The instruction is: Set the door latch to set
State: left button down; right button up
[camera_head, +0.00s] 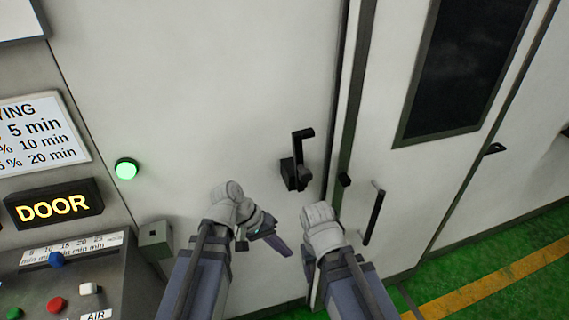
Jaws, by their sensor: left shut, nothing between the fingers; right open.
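The black door latch (293,174) is mounted on the pale door panel (200,90), near the dark vertical seam. Its lever (302,146) stands up from the base, with a short grip turned right at the top. No "set" marking is readable beside it. My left gripper (276,240) is shut and empty, below and left of the latch and apart from it. My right gripper (307,248) is open, lower and below the latch, mostly hidden by its own wrist. Neither gripper touches the latch.
A control panel (75,265) with coloured buttons, a lit DOOR sign (54,206) and a green lamp (126,168) are left. Green floor (480,265) shows lower right.

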aim_at(295, 158)
pick_arm(q)
jog(key=w+a+r+n+t+h, duration=0.1)
jog(key=w+a+r+t+h, duration=0.1)
jog(key=r, duration=0.4)
jog(key=w+a+r+n+t+h+b, duration=0.1)
jog(key=w+a+r+n+t+h, duration=0.1)
jog(key=a+r+h, duration=0.3)
jog(key=w+a+r+n+t+h, duration=0.1)
jog(key=w+a+r+t+h, duration=0.2)
jog(key=a+r, duration=0.3)
jog(key=shift+w+a+r+n+t, duration=0.3)
jog(key=shift+w+a+r+t, duration=0.05)
jog(key=shift+w+r+t, duration=0.2)
jog(key=x, duration=1.4)
jog(key=shift+s+r+p, duration=0.15)
jog(key=shift+r+p, duration=0.05)
jog(key=shift+p, duration=0.2)
jog(key=shift+d, duration=0.1)
